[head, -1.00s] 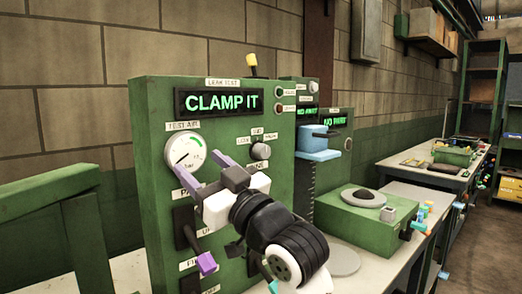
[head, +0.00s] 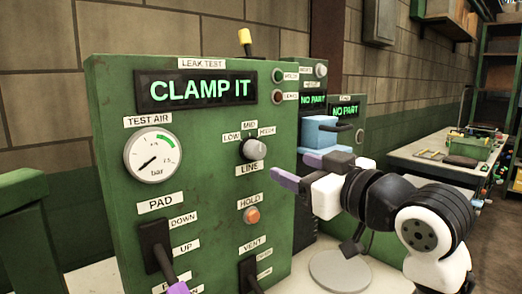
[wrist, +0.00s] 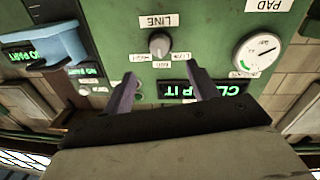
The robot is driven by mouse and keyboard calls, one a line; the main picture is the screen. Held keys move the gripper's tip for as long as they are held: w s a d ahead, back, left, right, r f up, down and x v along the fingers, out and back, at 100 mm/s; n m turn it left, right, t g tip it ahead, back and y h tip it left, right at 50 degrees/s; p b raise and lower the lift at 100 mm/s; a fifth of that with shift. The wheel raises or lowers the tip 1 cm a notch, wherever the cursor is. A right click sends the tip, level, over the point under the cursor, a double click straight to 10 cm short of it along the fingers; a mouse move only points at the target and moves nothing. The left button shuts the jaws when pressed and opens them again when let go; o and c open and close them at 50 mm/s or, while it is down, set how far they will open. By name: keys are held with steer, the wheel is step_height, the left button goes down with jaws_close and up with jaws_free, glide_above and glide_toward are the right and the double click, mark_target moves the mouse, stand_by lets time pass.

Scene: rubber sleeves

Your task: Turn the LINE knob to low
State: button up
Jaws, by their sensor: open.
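The LINE knob (head: 253,149) is a small grey dial on the green leak-test panel (head: 215,118). LOW, MID and HIGH labels sit above it, with the LINE label (head: 249,168) below. I cannot clearly tell which label its pointer faces. My gripper (head: 297,170) is open and empty, in front of the panel to the right of and slightly below the knob in the head view. In the upside-down wrist view, the knob (wrist: 160,44) shows between and beyond the two purple fingers (wrist: 161,78), apart from them.
A test air gauge (head: 153,157) is left of the knob. An orange HOLD button (head: 252,215) sits below, with the PAD lever (head: 157,246) and a VENT lever (head: 250,274) lower down. A blue block-like fixture (head: 325,132) stands at the right, behind my arm.

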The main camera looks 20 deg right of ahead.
mark_target(260, 153)
steer(key=p+x, duration=0.3)
steer(key=x, duration=0.8)
steer(key=shift+w, duration=0.15)
steer(key=c, duration=1)
steer(key=shift+f, duration=0.1)
steer(key=n+b, duration=0.3)
steer(key=shift+f+n+b, duration=0.2)
steer(key=shift+n+b, duration=0.2)
steer(key=n+b, duration=0.3)
steer(key=n, duration=0.2)
steer(key=shift+r+y, duration=0.2)
steer(key=shift+y, duration=0.2)
steer(key=shift+n, duration=0.4)
